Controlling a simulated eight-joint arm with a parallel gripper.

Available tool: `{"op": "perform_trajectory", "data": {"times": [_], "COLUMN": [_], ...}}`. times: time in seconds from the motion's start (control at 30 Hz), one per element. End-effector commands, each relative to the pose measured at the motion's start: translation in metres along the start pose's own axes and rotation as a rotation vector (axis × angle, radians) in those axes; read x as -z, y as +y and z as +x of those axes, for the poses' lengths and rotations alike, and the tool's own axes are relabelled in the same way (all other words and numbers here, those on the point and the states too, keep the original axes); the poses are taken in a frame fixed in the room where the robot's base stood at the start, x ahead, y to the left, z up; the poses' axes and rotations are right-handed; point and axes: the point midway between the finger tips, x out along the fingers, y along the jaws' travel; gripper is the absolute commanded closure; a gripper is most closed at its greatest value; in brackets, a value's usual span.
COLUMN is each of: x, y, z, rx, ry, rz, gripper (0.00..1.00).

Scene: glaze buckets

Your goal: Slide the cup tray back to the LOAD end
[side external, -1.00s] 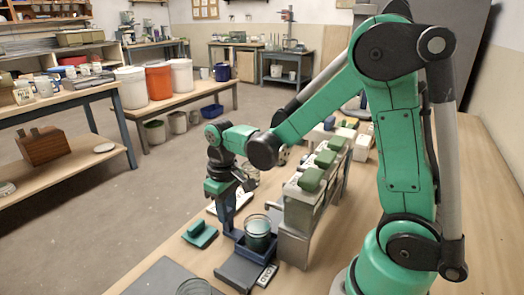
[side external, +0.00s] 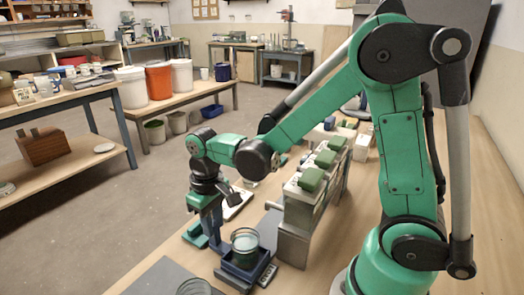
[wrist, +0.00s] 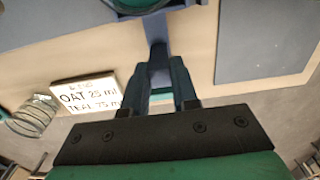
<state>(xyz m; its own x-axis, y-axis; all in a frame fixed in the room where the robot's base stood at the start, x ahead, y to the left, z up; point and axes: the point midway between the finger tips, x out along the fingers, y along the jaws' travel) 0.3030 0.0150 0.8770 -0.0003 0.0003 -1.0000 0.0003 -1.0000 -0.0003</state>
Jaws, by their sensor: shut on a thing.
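The blue cup tray (side external: 236,272) sits at the near end of a grey track (side external: 270,226), beside the dark label (side external: 267,275) at that end. A clear glass cup (side external: 245,248) stands upright in the tray. My gripper (side external: 213,236) is at the tray's left side, shut on its upright blue handle. In the wrist view my gripper's fingers (wrist: 165,92) close around the blue handle (wrist: 155,40), and part of the tray (wrist: 185,5) shows at the top edge. The fingertips' contact is partly hidden in the side view.
Dispensers with green tops (side external: 312,180) stand right of the track. A green block (side external: 194,236) lies left of my gripper. A white card (wrist: 85,93) with amounts shows in the wrist view.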

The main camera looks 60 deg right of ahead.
Motion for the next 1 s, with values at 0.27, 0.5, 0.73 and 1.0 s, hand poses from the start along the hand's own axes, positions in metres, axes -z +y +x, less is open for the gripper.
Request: {"op": "perform_trajectory", "data": {"times": [0.27, 0.5, 0.73, 1.0], "x": [0.001, 0.0, 0.0, 0.0], "y": [0.0, 0.0, 0.0, 0.0], "z": [0.0, 0.0, -0.017, -0.053], "rx": [0.0, 0.0, 0.0, 0.0], "ry": [0.003, 0.001, 0.001, 0.0], "rz": [0.0, 0.0, 0.0, 0.0], "gripper": [0.51, 0.5, 0.5, 0.5]}}
